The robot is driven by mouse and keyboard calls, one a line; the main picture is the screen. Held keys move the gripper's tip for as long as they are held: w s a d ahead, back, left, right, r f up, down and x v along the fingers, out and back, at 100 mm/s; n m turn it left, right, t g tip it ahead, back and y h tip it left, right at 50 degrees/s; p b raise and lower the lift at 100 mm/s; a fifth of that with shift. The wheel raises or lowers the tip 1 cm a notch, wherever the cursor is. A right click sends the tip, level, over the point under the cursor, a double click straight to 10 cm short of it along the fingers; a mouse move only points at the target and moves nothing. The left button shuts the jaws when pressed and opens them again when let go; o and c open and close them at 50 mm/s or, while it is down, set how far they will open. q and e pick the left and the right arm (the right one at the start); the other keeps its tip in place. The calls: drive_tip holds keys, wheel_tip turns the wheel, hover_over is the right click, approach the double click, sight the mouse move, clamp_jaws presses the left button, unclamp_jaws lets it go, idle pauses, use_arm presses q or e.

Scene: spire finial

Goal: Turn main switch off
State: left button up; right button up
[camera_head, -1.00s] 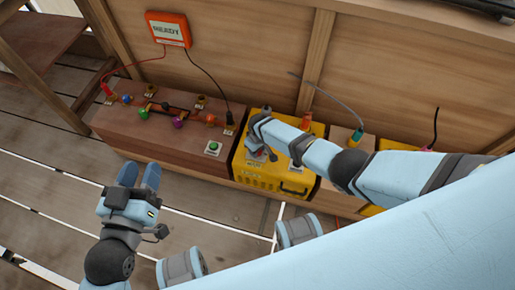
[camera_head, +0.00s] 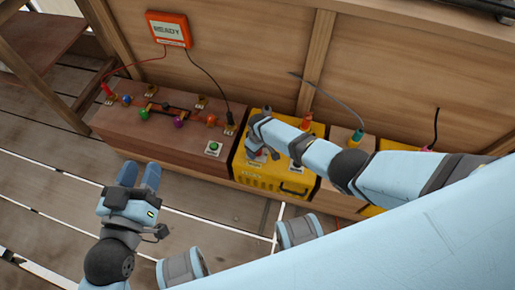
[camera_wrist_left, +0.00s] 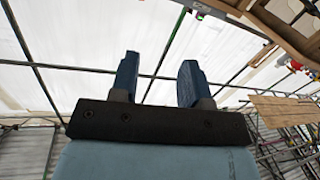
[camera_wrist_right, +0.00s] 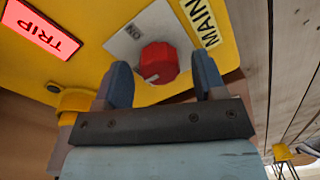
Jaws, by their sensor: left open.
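The main switch is a red round knob (camera_wrist_right: 158,62) on a grey plate beside a yellow MAIN label (camera_wrist_right: 203,20), on the yellow box (camera_head: 240,168). A pale mark shows on the knob's lower edge. My right gripper (camera_wrist_right: 164,68) is open, with the knob seen between its two fingers; I cannot tell whether either finger touches it. In the head view my right gripper (camera_head: 262,152) is over the yellow box and my wrist mostly hides the knob. My left gripper (camera_head: 140,174) is open and empty above the floor, away from the boxes; it also shows in its wrist view (camera_wrist_left: 157,70).
A red lit TRIP sign (camera_wrist_right: 43,30) is on the yellow box. Left of the box, a brown console (camera_head: 150,145) carries coloured knobs and a green button (camera_head: 214,147). An orange READY display (camera_head: 168,29) hangs on the wooden wall, wired to the console. Floor in front is clear.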

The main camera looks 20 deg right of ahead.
drive_tip(key=shift+r, duration=0.3)
wheel_tip(320, 180, up, 6)
drive_tip(key=p, duration=0.4)
drive_tip(key=shift+d, duration=0.1)
use_arm(q)
drive_tip(key=s+a+f+g+y+p, duration=0.2)
drive_tip(key=a+f+g+y+p, duration=0.1)
drive_tip(key=f, duration=0.4)
drive_tip(key=shift+s+a+g, duration=0.3)
drive_tip(key=shift+a+g, duration=0.2)
use_arm(e)
wheel_tip(320, 180, up, 7)
drive_tip(key=shift+w+d, duration=0.15)
use_arm(q)
drive_tip(key=shift+f, duration=0.1)
use_arm(e)
drive_tip(key=shift+r, duration=0.1)
